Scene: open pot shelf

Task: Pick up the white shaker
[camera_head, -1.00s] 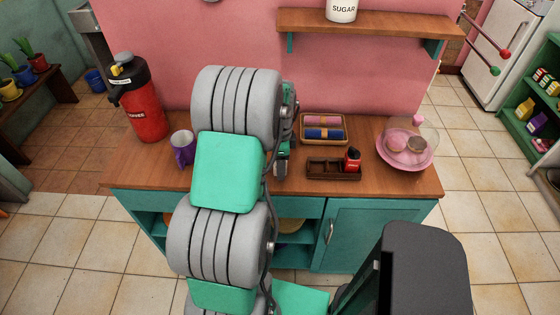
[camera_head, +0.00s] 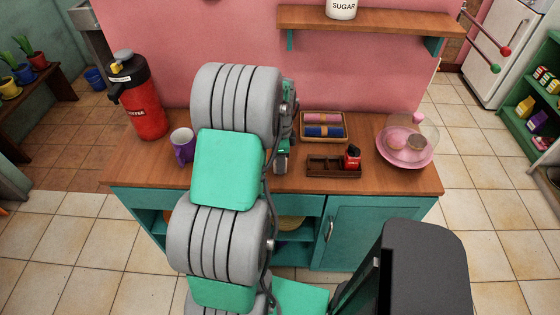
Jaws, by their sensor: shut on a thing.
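My gripper (camera_head: 281,163) shows only in part, at the right edge of my own arm over the counter. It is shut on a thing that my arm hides. I cannot make out the white shaker anywhere in view. A dark wooden tray (camera_head: 322,172) sits just right of my gripper. A red shaker-like item with a black top (camera_head: 352,157) stands at the tray's right end.
The wooden counter (camera_head: 415,182) also holds a purple mug (camera_head: 184,149), a red flask (camera_head: 142,108), a box of rolled cloths (camera_head: 341,120) and a pink plate (camera_head: 384,158) with a clear dome. A wall shelf (camera_head: 390,24) with a sugar jar (camera_head: 341,8) hangs above.

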